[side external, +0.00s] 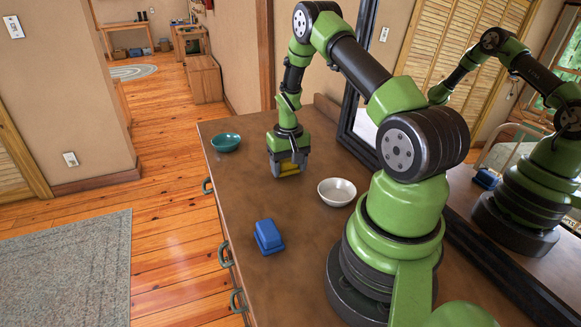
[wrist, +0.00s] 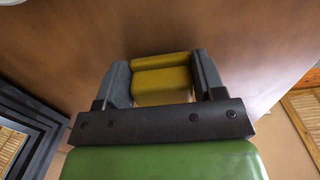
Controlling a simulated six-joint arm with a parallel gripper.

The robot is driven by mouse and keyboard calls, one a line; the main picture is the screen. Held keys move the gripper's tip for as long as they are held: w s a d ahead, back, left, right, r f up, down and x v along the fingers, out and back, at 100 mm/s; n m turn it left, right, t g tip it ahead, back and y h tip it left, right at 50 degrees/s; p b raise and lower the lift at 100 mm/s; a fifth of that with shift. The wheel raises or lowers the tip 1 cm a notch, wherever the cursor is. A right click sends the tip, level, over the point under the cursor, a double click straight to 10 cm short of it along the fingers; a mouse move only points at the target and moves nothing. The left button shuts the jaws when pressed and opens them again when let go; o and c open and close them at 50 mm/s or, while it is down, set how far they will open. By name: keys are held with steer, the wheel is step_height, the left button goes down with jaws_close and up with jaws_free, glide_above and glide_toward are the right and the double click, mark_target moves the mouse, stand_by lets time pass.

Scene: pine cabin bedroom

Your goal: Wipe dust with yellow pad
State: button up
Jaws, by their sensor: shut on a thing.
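My gripper (side external: 289,170) points down over the brown dresser top (side external: 262,221) and is shut on the yellow pad (side external: 288,168). In the wrist view the yellow pad (wrist: 161,77) sits between the two grey fingers of my gripper (wrist: 161,82). The pad is at or just above the dresser top; I cannot tell if it touches. No dust can be made out on the surface in either view.
A teal bowl (side external: 226,142) stands left of my gripper near the far left edge. A white bowl (side external: 337,191) stands to its right, close to my arm. A blue block-like object (side external: 268,237) lies nearer the front. A black-framed mirror (side external: 358,100) stands along the right side.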

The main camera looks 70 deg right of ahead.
steer(key=shift+w+d+f, duration=0.25)
steer(key=shift+w+d, duration=1.6)
steer(key=shift+w+d+f, duration=0.2)
steer(key=shift+w+d, duration=1.6)
steer(key=shift+d, duration=0.1)
steer(key=shift+s+d+r, duration=0.1)
steer(key=shift+s+d, duration=0.05)
steer(key=shift+s, duration=0.15)
steer(key=shift+s+a+r, duration=0.15)
steer(key=shift+s+a, duration=1.15)
steer(key=shift+a, duration=0.1)
steer(key=shift+s+a+f, duration=0.15)
steer(key=shift+s+a, duration=1.35)
steer(key=shift+s+a+f, duration=0.15)
steer(key=shift+s+a, duration=1.3)
steer(key=shift+w+d+r, duration=0.2)
steer(key=shift+w+d, duration=1.3)
steer(key=shift+c, duration=0.2)
steer(key=shift+w+d+f, duration=0.15)
steer(key=shift+w+d, duration=2.65)
